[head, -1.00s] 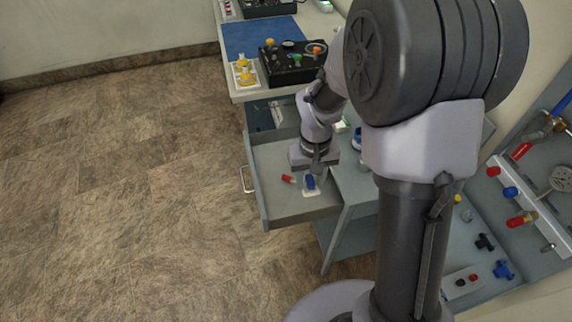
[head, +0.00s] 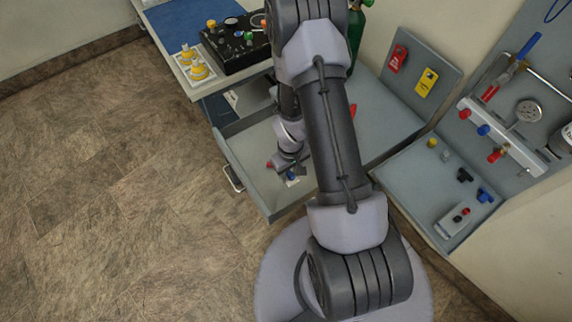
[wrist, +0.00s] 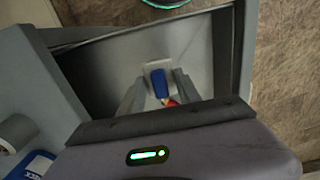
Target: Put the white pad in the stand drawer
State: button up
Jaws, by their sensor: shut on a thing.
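The stand drawer (head: 243,148) is pulled open, with a grey floor and a handle on its front. My gripper (head: 290,171) is down inside the drawer area. In the wrist view my gripper (wrist: 158,82) has its fingers on both sides of the blue block on the white pad (wrist: 157,66), shut on it. The white pad also shows small under the gripper in the head view (head: 292,181). I cannot tell whether the pad touches the drawer floor.
A table at the back left holds a black control box (head: 236,44) and yellow-topped parts on a white tray (head: 195,68). The grey stand top (head: 380,118) is right of the drawer, partly behind my arm. A wall panel with fittings stands at right. The floor at left is clear.

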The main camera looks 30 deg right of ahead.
notch_tip(320, 180, down, 7)
jog(key=b, duration=0.3)
jog(key=shift+w, duration=0.1)
grip_shut()
jog(key=o, duration=1.3)
grip_release()
jog(key=shift+o, duration=0.2)
notch_tip(320, 180, up, 12)
jog(key=p, duration=0.5)
jog(key=w+a+r+m+t, duration=0.1)
jog(key=w+a+r, duration=0.15)
jog(key=r, duration=0.95)
notch_tip(320, 180, up, 8)
jog(key=m+t, duration=0.1)
send_over(289, 172)
jog(key=w+a, duration=0.3)
jog(key=a, duration=0.2)
jog(key=s+a+r+m+t+y, duration=0.1)
jog(key=s+a+r+t, duration=0.1)
jog(key=s+a+r, duration=0.2)
jog(key=s+a+r+m+t+y, duration=0.1)
jog(key=s+a+r, duration=0.4)
jog(key=s+r, duration=0.5)
notch_tip(289, 172, up, 4)
jog(key=shift+a+m+t, duration=0.3)
jog(key=shift+m+t, duration=0.1)
